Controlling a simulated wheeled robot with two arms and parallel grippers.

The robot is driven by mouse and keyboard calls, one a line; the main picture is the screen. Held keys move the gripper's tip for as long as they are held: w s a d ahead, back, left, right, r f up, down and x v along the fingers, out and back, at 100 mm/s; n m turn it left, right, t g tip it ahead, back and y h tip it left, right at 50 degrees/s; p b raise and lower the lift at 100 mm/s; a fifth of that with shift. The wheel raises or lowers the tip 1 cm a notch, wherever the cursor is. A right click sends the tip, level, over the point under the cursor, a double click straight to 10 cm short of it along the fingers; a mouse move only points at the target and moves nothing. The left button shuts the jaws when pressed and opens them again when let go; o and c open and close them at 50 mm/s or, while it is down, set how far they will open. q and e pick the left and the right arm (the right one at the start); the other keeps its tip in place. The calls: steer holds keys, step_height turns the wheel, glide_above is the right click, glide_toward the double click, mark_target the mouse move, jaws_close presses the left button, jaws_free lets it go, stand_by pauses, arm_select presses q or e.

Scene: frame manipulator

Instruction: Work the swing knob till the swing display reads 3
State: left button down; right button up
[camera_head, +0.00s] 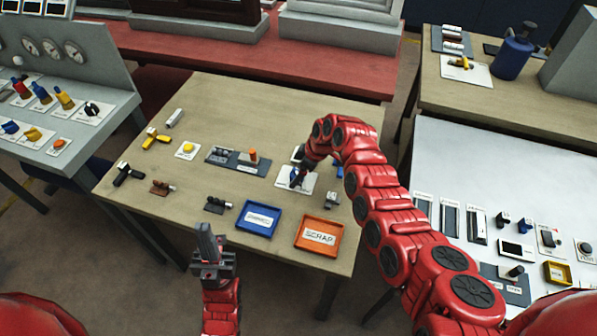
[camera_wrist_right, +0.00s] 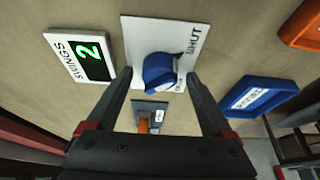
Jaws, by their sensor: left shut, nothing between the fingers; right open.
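In the right wrist view, a blue knob (camera_wrist_right: 158,72) stands on a white plate (camera_wrist_right: 185,28) marked SHUT. A white display (camera_wrist_right: 62,52) labelled SWINGS beside it reads 2 in green. My right gripper (camera_wrist_right: 157,78) is open, with one finger on each side of the knob; I cannot tell if they touch it. In the head view, the same plate (camera_head: 285,181) lies under my right gripper, which largely hides the knob; the display is mostly hidden by my arm. My left gripper (camera_head: 207,234) is shut and empty before the table's near edge.
A blue tray (camera_head: 242,226) and an orange SCRAP tray (camera_head: 301,245) lie near the front edge. A grey block with an orange peg (camera_head: 253,155), a yellow button (camera_head: 188,148) and several small tools lie to the left.

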jaws_close()
